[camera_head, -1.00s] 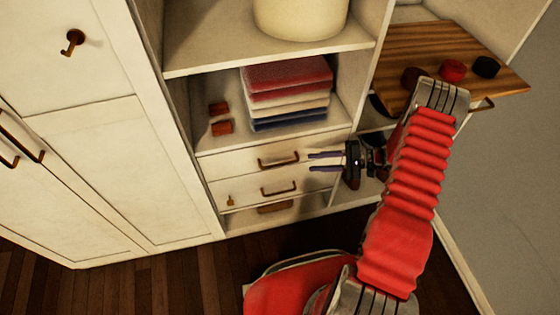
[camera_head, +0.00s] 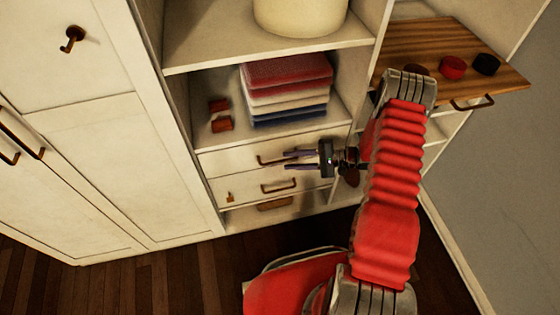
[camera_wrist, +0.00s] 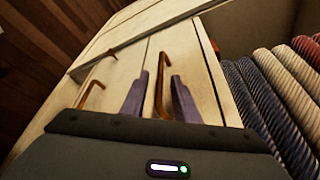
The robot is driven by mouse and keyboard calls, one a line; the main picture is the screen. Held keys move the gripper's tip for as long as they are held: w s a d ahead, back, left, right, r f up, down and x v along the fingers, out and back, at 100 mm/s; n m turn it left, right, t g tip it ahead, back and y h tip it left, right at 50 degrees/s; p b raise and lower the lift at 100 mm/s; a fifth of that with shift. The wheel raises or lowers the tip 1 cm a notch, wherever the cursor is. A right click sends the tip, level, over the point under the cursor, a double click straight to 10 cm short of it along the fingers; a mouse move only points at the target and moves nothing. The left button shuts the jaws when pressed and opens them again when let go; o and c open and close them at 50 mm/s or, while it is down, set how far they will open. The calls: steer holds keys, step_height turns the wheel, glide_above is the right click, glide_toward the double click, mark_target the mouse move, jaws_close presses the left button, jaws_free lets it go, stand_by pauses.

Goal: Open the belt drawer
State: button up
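Two pale drawers with brown bar handles sit under the shelf of folded cloth: an upper drawer (camera_head: 228,161) and a lower drawer (camera_head: 245,190). Both look closed; no label shows which holds belts. My gripper (camera_head: 286,160) is in front of the upper drawer, its two purple fingers apart and pointing left at the upper handle (camera_head: 265,161). In the wrist view, the upper handle (camera_wrist: 160,88) shows between the fingers of my gripper (camera_wrist: 160,77). Nothing is clamped; touching cannot be told. The lower handle (camera_wrist: 91,93) is left of the fingers there.
Folded towels (camera_head: 287,88) lie on the shelf above the drawers. A wooden board (camera_head: 430,45) with round dark and red items juts out at the right. Tall cabinet doors (camera_head: 110,165) stand at the left. The dark floor (camera_head: 160,285) is clear in front.

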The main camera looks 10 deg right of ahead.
mark_target(280, 161)
steer(key=shift+x, duration=2.35)
steer(key=shift+c, duration=0.5)
jaws_close()
